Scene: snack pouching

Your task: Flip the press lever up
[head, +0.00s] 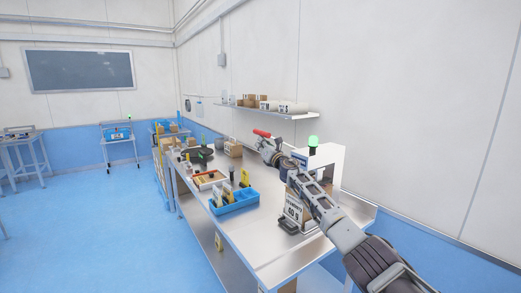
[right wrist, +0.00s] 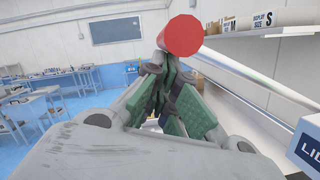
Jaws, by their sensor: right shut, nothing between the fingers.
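The white press (head: 326,156) stands on the steel bench against the right wall, with a green light on top. Its lever ends in a red grip (head: 262,133), which sticks out to the left of the press. In the right wrist view the red grip (right wrist: 180,36) is close, its pale rod (right wrist: 255,76) running down to the right. My right gripper (head: 266,148) is shut and empty, just below the red grip. In the right wrist view its green-padded fingers (right wrist: 172,95) are together under the grip; I cannot tell whether they touch it. My left gripper is out of view.
A blue bin (head: 234,203) with upright packs and a shallow tray (head: 207,182) stand on the bench left of the press. A labelled pouch (head: 293,213) stands in front of the press, near my forearm. A wall shelf (head: 285,113) with boxes hangs behind.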

